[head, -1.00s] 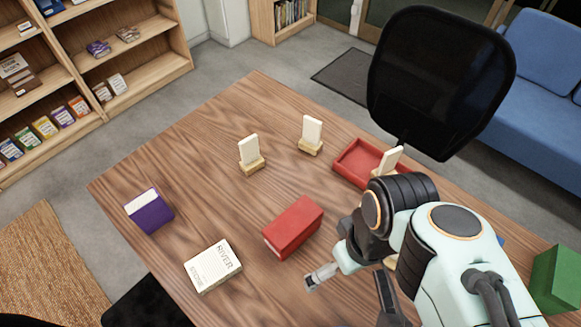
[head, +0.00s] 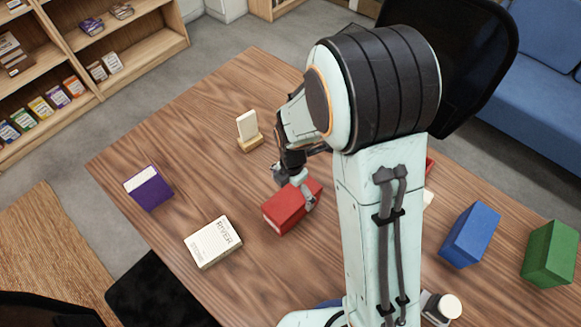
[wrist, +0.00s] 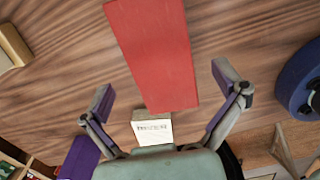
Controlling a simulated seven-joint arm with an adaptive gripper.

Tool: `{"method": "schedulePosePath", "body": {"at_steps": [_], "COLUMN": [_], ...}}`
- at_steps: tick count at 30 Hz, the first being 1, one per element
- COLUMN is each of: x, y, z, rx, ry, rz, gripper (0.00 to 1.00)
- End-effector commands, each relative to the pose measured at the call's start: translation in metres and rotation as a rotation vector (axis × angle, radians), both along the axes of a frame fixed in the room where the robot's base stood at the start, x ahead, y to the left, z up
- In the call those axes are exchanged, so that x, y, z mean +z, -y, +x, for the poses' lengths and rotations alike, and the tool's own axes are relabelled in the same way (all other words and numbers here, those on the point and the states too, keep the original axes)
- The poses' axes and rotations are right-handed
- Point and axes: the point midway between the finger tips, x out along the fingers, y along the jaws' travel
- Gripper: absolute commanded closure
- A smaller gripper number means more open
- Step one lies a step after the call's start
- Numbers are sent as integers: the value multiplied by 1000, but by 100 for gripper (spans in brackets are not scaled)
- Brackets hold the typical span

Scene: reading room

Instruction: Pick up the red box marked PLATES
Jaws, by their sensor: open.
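A red box (head: 285,212) lies on the wooden table, near the middle. I see no readable marking on it. My gripper (head: 292,187) is open at the box's far right end, with one finger in front of its side. In the wrist view the red box (wrist: 155,55) runs from the top edge down between the two spread fingers of my gripper (wrist: 164,85). Gaps show on both sides, so the fingers appear not to press on it. I cannot tell how far the fingertips reach down beside it.
A white book marked RIVER (head: 213,242) and a purple box (head: 149,188) lie to the left. A white card in a wooden stand (head: 249,131) stands behind. A blue box (head: 470,235) and a green box (head: 550,253) stand right. My arm hides most of the red tray.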

Motion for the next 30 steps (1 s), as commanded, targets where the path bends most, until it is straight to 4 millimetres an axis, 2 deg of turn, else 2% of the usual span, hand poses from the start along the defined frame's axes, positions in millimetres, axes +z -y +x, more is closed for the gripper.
{"method": "schedulePosePath", "body": {"at_steps": [3, 9, 19, 20, 21, 26, 27, 30], "x": [-21, -47, -53, -53, -53, -53, -53, -53], "y": [1, 1, 1, 0, 1, 1, 1, 0], "z": [-1, -1, 0, 0, 0, 0, -1, 0], "rx": [-2, -3, -3, -3, -3, -3, -3, -3], "ry": [-7, -4, -1, -1, -1, -1, -1, 0], "rz": [-2, 0, 1, 1, 1, 1, 1, 0], "gripper": [4, 4, 4, 11, 23, 73, 76, 76]}}
